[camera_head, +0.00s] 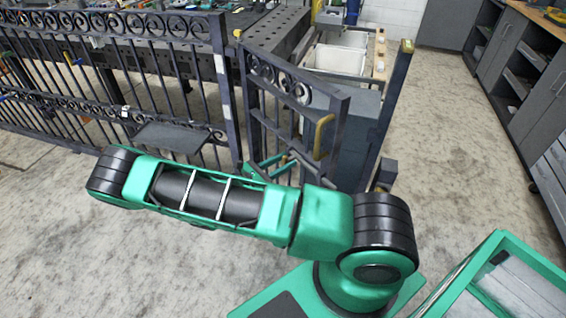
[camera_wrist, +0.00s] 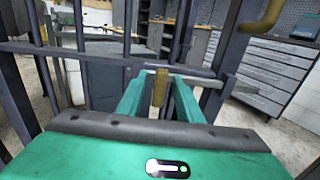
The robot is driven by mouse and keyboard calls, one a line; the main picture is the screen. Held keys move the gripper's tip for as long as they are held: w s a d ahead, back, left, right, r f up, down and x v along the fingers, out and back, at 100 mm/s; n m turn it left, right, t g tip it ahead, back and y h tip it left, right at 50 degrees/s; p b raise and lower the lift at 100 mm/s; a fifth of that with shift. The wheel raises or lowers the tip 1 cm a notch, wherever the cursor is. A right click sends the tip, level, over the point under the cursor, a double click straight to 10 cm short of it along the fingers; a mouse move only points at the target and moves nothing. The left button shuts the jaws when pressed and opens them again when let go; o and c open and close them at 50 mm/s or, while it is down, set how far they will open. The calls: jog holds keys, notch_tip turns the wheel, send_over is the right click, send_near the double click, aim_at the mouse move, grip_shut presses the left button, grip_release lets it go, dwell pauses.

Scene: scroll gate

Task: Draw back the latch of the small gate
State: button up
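The small gate (camera_head: 292,83) is a dark iron panel with scrollwork. It stands between a post (camera_head: 224,85) and a post (camera_head: 394,105), with a gap on its right. A brass handle (camera_head: 322,136) is on its right upright. In the wrist view, a grey latch bar (camera_wrist: 203,81) runs across the gate, with a brass knob (camera_wrist: 160,88) on it. My gripper (camera_wrist: 160,82) has its green fingers on either side of the knob. Whether they press on it is unclear. In the head view my gripper (camera_head: 270,165) is partly hidden behind the gate bars and my arm.
A longer scroll fence (camera_head: 110,75) with a dark shelf (camera_head: 172,137) stands on the left. Behind are a dark workbench (camera_head: 275,30) and white bins (camera_head: 340,58). Grey cabinets (camera_head: 520,60) line the right. The concrete floor (camera_head: 445,130) right of the gate is clear.

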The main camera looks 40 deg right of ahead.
jog(key=shift+d, duration=0.25)
grip_shut()
jog(key=w, duration=0.6)
jog(key=shift+a, duration=0.2)
grip_release()
jog(key=shift+w, duration=0.1)
